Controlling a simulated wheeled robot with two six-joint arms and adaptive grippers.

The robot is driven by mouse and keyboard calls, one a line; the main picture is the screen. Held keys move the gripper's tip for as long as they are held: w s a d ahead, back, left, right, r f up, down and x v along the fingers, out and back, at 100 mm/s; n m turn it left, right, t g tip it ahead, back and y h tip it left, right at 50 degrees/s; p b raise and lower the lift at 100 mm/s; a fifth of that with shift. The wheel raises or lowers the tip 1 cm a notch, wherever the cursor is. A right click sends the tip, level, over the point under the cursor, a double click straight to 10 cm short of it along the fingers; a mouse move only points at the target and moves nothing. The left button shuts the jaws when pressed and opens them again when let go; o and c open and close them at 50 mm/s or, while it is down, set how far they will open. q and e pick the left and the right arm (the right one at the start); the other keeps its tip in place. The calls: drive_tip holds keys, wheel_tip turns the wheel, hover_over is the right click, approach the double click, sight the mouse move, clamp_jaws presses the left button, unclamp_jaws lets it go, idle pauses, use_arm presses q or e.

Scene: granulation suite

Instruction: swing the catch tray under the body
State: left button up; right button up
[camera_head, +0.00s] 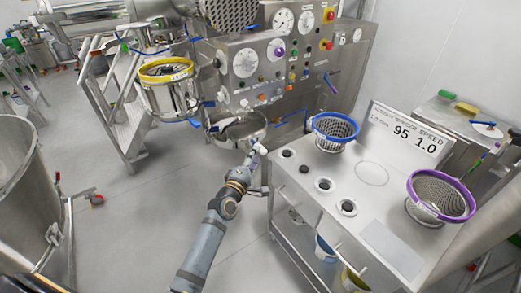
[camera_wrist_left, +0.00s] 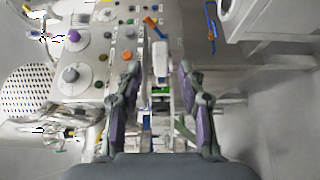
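The catch tray appears to be the round steel pan (camera_head: 238,128) under the machine body (camera_head: 270,70) in the head view, jutting out at its front. My left gripper (camera_head: 257,152) is at the pan's near right edge, beside the steel bench; whether it touches the pan is too small to tell. In the wrist view the two fingers of my left gripper (camera_wrist_left: 160,72) stand apart. A pale bar with an orange end (camera_wrist_left: 160,50) shows in line with the gap; I cannot tell whether it lies between the fingers or beyond them. My right gripper is out of view.
A steel bench (camera_head: 375,200) on the right carries a blue-rimmed basket (camera_head: 335,128), a purple-rimmed basket (camera_head: 440,197) and a sign (camera_head: 405,133). A yellow-rimmed vessel (camera_head: 168,88) is left of the pan. Open floor (camera_head: 140,220) lies left of my arm.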

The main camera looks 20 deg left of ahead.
use_arm(q)
drive_tip(key=w, duration=0.5)
drive_tip(key=shift+d, duration=0.25)
drive_tip(key=shift+f, duration=0.1)
clamp_jaws()
